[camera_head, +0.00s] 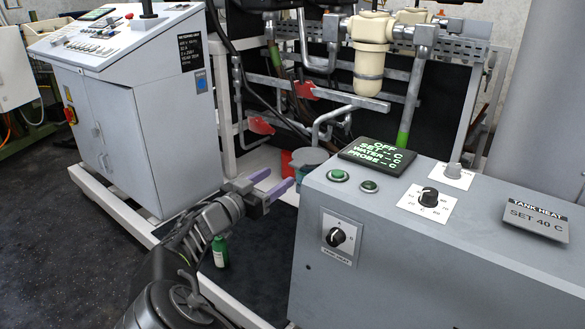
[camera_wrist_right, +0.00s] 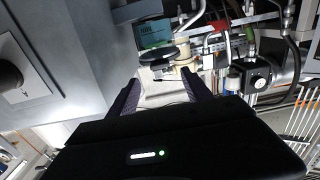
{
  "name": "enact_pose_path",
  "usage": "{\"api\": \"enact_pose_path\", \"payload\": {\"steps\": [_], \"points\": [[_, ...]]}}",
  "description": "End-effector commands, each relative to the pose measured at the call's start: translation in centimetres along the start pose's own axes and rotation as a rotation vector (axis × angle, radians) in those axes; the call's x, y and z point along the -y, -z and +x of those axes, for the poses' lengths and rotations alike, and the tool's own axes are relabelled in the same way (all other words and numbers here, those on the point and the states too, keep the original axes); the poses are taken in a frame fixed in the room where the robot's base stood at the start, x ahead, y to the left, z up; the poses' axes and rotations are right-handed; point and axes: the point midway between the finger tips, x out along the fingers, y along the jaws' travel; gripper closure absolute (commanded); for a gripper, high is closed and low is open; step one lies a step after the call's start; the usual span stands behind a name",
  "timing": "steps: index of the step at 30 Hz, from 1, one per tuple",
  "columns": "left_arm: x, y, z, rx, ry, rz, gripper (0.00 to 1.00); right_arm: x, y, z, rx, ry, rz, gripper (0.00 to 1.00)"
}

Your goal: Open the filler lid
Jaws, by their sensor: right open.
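A dark grey round cap (camera_head: 310,157), which looks like the filler lid, sits low behind the grey tank-heat cabinet (camera_head: 400,235) and looks closed. The cabinet's edge hides part of what is below it. My right gripper (camera_head: 272,183) is open and empty, just left of the cap and apart from it, with its purple fingers toward it. In the right wrist view, the two dark fingers (camera_wrist_right: 163,88) are spread with nothing between them. A dark disc (camera_wrist_right: 158,55) shows beyond the fingertips; I cannot tell if it is the same cap. My left gripper is not in view.
A grey control console (camera_head: 150,130) is at the left. Pipes and a cream filter housing (camera_head: 370,60) rise behind. The cabinet stands close on the gripper's right. Dark floor is open at the lower left.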

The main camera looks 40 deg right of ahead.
Motion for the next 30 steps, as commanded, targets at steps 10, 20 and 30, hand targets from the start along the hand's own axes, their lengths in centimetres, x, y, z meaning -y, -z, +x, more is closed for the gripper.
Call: {"api": "enact_pose_path", "payload": {"steps": [10,20,30], "points": [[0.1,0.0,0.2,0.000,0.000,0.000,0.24,-0.1,-0.1,3.1,0.002,-0.003,-0.002,0.42],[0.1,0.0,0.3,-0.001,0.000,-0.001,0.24,0.0,-0.1,7.5,0.002,-0.001,-0.001,0.42],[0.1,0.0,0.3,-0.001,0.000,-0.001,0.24,0.0,-0.1,7.8,0.003,0.001,-0.002,0.43]]}}
